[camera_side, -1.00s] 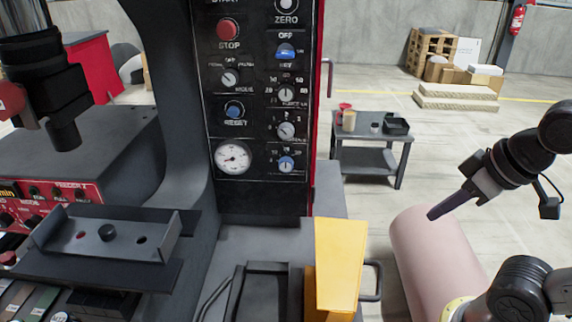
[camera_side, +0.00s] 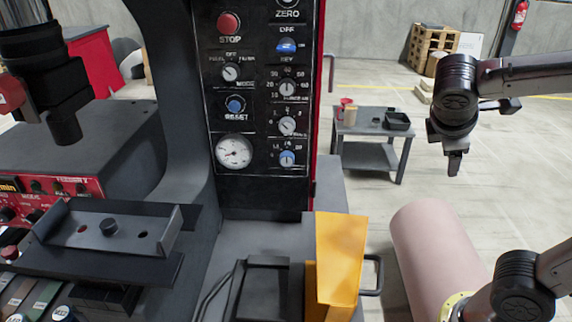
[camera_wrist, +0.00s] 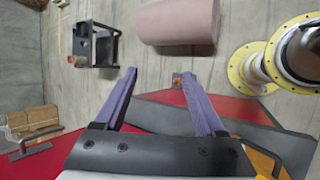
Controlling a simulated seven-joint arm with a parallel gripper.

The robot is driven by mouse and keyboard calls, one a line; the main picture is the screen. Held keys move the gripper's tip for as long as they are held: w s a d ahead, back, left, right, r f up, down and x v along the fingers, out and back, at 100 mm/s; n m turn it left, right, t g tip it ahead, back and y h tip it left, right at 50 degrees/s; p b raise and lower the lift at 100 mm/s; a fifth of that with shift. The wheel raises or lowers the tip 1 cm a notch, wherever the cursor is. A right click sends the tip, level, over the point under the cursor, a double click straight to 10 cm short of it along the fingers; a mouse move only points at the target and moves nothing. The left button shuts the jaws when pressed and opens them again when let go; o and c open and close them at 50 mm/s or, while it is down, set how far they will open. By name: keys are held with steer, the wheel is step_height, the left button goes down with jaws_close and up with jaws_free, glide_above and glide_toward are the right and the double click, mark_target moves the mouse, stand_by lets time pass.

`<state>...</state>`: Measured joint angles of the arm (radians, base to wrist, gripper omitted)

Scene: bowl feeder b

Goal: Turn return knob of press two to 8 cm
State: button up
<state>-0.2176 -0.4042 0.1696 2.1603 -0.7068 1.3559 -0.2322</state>
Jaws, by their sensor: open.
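The press control panel (camera_side: 262,190) stands upright in the middle of the side view. The labels are too small to tell which is the return knob. My gripper (camera_side: 455,165) is well to the right of the panel, pointing down and touching nothing. In the wrist view my gripper (camera_wrist: 158,73) has its two purple fingers apart with nothing between them. No knob is visible in the wrist view.
A red stop button (camera_side: 229,23), a grey mode knob (camera_side: 231,72), a blue reset knob (camera_side: 235,105) and a gauge (camera_side: 234,151) form the left column. A yellow block (camera_side: 340,255) stands in front right of the panel. A pink cylinder (camera_side: 435,255) and cart (camera_side: 372,122) are nearby.

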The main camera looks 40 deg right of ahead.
steer(key=w+a+n+t+h, duration=0.25)
steer(key=w+a+n, duration=0.2)
steer(key=w, duration=0.25)
steer(key=w+a+n+t+h, duration=0.1)
steer(key=w+a+n+h, duration=0.35)
steer(key=w, duration=0.35)
steer(key=n+t+y, duration=0.2)
steer(key=n+t, duration=0.6)
glide_toward(286, 161)
steer(key=x, duration=0.8)
steer(key=shift+w+d, duration=0.15)
steer(key=shift+d, duration=0.05)
jaws_close()
